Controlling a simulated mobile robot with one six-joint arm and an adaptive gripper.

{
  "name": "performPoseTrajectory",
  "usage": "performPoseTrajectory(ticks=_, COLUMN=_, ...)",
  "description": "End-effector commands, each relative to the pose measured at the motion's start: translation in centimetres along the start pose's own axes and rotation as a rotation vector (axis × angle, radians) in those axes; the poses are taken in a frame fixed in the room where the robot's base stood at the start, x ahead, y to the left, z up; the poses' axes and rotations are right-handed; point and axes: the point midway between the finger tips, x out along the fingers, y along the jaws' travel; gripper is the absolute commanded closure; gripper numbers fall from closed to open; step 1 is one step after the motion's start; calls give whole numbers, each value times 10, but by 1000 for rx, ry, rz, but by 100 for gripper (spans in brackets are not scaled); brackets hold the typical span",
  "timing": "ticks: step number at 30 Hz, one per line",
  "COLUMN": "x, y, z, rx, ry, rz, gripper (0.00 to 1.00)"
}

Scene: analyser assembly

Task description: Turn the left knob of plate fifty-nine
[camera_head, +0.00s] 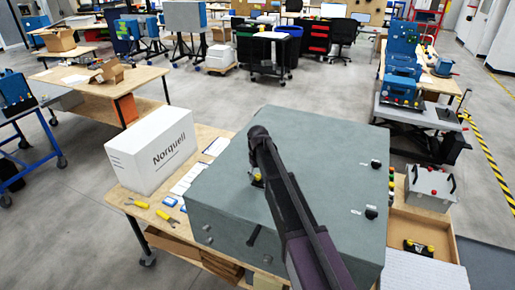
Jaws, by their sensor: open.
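A large grey-green box (225,195) stands on a wooden table (122,199). Two black knobs lie on its top at the right, a far knob (376,163) and a near knob (371,212), each beside a small white label. The label print is too small to read, so I cannot tell which is plate fifty-nine. A small yellow and black part (258,179) shows on the box top, partly covered by my arm. My dark arm reaches from the bottom edge up across the box. My gripper cannot be made out; the arm hides what lies beneath it.
A white box marked Norquell (152,150) stands left of the grey box. Yellow-handled tools (165,215) lie in front of it. A wooden tray (428,226) with a grey case (428,190) is at the right. Open grey floor lies behind the table.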

Motion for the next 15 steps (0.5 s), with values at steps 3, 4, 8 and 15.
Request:
performPoseTrajectory(ticks=3, x=0, y=0, z=0, rx=77, ry=0, rz=0, gripper=29)
performPoseTrajectory(ticks=4, x=0, y=0, z=0, rx=96, ry=0, rz=0, gripper=29)
performPoseTrajectory(ticks=8, x=0, y=0, z=0, rx=184, ry=0, rz=0, gripper=29)
performPoseTrajectory(ticks=15, x=0, y=0, z=0, rx=345, ry=0, rz=0, gripper=29)
